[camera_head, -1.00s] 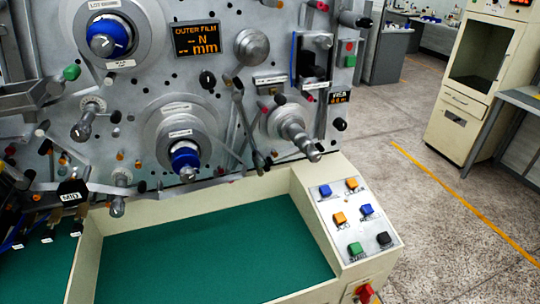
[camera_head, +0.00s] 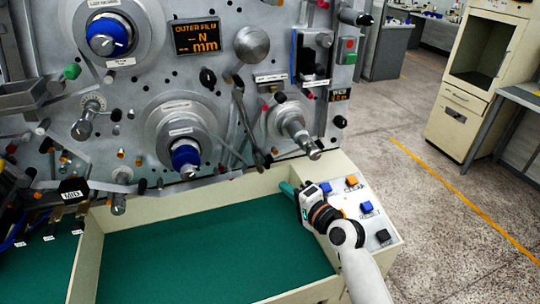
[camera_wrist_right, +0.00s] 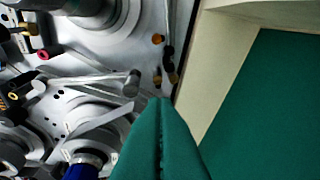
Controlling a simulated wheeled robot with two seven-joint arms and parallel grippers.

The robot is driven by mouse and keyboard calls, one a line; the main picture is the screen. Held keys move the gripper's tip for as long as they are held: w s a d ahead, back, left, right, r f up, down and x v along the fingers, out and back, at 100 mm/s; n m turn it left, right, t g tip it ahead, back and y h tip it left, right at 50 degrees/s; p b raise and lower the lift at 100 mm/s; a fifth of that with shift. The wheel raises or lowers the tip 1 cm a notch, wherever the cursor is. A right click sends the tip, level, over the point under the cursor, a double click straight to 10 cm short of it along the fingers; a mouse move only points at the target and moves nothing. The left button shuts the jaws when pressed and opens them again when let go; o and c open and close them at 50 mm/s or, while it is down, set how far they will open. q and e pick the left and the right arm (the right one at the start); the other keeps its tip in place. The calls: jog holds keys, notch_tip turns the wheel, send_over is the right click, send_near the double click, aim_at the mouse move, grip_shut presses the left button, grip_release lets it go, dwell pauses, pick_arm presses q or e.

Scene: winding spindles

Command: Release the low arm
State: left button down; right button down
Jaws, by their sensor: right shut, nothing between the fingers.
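My right gripper (camera_head: 287,189) has teal fingers that are closed together and hold nothing. It is over the back edge of the green-floored tray, just left of the button panel. In the right wrist view its shut fingers (camera_wrist_right: 160,118) point at the grey machine face. Slim lever arms (camera_head: 241,118) hang at the lower middle of that face, with dark ends up and left of my fingertips. In the right wrist view dark-ended levers (camera_wrist_right: 168,62) show just beyond the fingertips, apart from them. No label tells which is the low arm. I see no left gripper.
The lower blue-hubbed spindle (camera_head: 186,158) and a bare metal spindle (camera_head: 296,132) jut out near the levers. The cream tray wall (camera_head: 200,196) runs below. My right arm covers part of the button panel (camera_head: 384,236). The green tray floor (camera_head: 210,250) is clear.

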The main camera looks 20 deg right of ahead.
jog(key=w+r+m, duration=0.1)
jog(key=w+d+r+m+t, duration=0.1)
jog(key=shift+d+r+t, duration=0.3)
jog(key=shift+r, duration=0.05)
jog(key=p+x, duration=0.1)
jog(key=x, duration=0.9)
jog(key=shift+p, duration=0.35)
jog(key=shift+w+f, duration=0.1)
jog(key=shift+f, duration=0.1)
